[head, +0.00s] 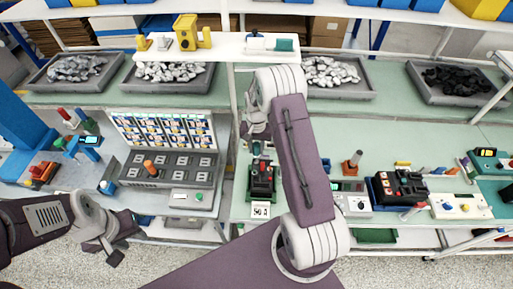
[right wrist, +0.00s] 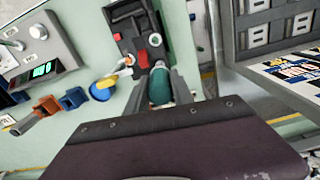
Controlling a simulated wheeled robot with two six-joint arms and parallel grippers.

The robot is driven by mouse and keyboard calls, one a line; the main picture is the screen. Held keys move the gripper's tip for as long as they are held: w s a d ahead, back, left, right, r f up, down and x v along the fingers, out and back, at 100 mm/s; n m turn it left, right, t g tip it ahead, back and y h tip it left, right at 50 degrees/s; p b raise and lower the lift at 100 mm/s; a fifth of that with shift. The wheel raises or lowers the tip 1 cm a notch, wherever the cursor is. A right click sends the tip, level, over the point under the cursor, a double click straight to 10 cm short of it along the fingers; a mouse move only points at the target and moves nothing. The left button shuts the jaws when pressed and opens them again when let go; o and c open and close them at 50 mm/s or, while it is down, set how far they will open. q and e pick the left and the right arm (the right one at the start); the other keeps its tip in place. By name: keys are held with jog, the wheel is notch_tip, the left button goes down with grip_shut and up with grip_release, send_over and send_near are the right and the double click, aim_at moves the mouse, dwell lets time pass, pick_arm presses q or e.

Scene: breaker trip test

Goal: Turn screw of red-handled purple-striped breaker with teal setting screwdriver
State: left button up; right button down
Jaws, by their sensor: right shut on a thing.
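A black breaker with a red handle (head: 263,178) sits upright in a green holder at the middle of the bench, a card marked 50 in front. It also shows in the right wrist view (right wrist: 136,32); I cannot make out a purple stripe. My right gripper (right wrist: 160,90) is shut on the teal screwdriver (right wrist: 160,84), its handle between the fingers close to the breaker's near end. The screwdriver's tip and the screw are hidden. In the head view my right gripper (head: 257,132) is above and behind the breaker, partly covered by my arm. My left gripper (head: 126,246) is open and empty at the lower left.
A grey panel with several switches (head: 172,168) stands left of the breaker. Another black breaker (head: 398,188) and a white meter box (head: 352,205) are to the right. Grey trays of metal parts (head: 75,85) line the back. A yellow-and-blue round thing (right wrist: 103,89) lies beside the breaker.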

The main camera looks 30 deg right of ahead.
jog(key=shift+m, duration=2.1)
jog(key=shift+m, duration=1)
jog(key=shift+m, duration=1.3)
jog(key=shift+r+p, duration=1.1)
jog(key=shift+r, duration=0.15)
notch_tip(320, 180, up, 5)
jog(key=p, duration=0.4)
